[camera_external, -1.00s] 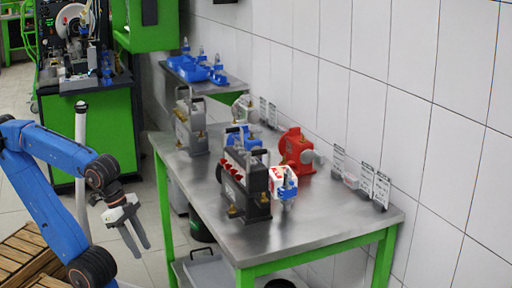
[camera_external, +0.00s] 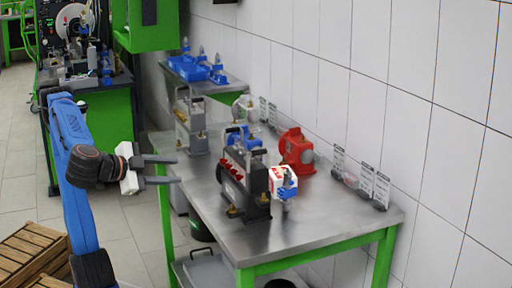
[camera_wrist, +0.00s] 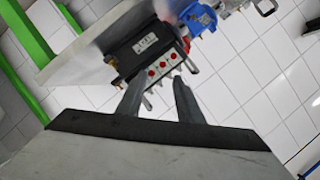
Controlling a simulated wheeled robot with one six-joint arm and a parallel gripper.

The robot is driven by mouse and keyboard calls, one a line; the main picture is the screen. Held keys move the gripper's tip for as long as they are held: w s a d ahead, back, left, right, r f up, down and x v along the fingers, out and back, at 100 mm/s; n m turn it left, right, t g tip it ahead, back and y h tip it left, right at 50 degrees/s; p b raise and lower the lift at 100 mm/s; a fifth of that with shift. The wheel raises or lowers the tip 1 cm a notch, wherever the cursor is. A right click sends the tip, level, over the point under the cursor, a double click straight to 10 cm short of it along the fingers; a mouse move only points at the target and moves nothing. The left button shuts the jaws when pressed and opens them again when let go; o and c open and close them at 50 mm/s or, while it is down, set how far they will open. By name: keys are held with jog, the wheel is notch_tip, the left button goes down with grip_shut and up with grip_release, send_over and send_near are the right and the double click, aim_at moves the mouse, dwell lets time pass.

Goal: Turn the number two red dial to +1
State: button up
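The dark pump unit (camera_external: 254,186) stands upright on the metal table, with a row of red dials (camera_external: 230,171) on its left face. In the wrist view the unit (camera_wrist: 128,56) appears tilted, and the red dials (camera_wrist: 162,64) sit in a row on its pale front panel. The dial numbers and settings are too small to read. My gripper (camera_external: 177,170) is open and empty, pointing right toward the dials, with a gap between fingertips and unit. Its fingers (camera_wrist: 156,82) show apart in the wrist view, partly in front of the panel's lower edge.
The metal table (camera_external: 320,220) has a green frame. A white-and-blue part (camera_external: 284,184) stands right of the unit, a red pump (camera_external: 296,151) behind it, and a grey unit (camera_external: 191,125) farther back. Small sign stands (camera_external: 366,180) line the wall. Wooden crates (camera_external: 30,250) are at lower left.

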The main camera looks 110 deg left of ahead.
aim_at(229, 166)
jog(key=w+r+x, duration=0.1)
jog(key=x, duration=1.5)
jog(key=shift+w+a+r, duration=0.15)
jog(key=shift+a+r, duration=0.1)
jog(key=shift+r, duration=0.05)
dwell(0.3)
jog(key=shift+c, duration=0.2)
grip_shut()
